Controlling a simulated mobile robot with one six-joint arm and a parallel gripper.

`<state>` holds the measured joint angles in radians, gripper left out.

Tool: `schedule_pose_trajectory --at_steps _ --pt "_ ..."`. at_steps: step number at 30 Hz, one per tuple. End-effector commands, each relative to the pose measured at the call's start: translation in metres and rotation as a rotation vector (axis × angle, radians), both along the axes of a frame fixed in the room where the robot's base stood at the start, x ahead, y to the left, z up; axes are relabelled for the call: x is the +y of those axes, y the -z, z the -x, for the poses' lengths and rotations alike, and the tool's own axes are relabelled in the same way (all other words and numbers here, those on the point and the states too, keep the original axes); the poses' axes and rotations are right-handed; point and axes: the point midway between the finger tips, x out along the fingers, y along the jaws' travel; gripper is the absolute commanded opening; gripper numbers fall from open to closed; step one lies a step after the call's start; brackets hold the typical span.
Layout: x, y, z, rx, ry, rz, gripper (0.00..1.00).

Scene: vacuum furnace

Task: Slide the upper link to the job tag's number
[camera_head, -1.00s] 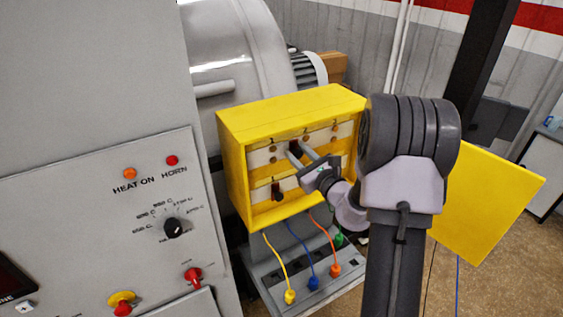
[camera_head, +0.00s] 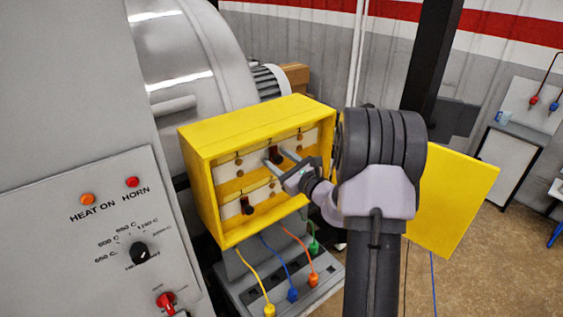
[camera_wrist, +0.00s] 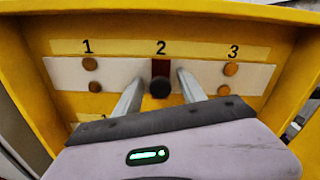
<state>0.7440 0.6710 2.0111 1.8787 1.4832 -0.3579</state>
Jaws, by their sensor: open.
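The upper link (camera_wrist: 160,69) is a dark red piece with a black knob (camera_wrist: 159,88), at number 2 on the upper white strip in the wrist view. In the head view the upper link (camera_head: 276,153) sits inside the open yellow box (camera_head: 190,170). My gripper (camera_wrist: 157,82) is open, with one finger on each side of the knob and small gaps showing. In the head view my gripper (camera_head: 275,157) reaches into the box. The lower link (camera_head: 246,205) stands at the left of the lower strip. No job tag can be made out.
The box's yellow door (camera_head: 455,200) hangs open at the right. Yellow, blue, orange and green cables (camera_head: 293,270) plug in below the box. A grey control panel (camera_head: 110,235) stands at the left.

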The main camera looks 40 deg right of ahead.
Motion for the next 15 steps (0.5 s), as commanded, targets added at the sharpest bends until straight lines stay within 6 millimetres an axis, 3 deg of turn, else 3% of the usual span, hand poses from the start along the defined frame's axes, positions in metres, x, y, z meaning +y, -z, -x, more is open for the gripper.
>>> schedule_pose_trajectory --at_steps 5,15 --pt "-0.002 0.002 0.024 0.000 0.004 -0.001 0.48" --pt "-0.006 0.003 0.128 0.000 0.006 0.001 0.48"
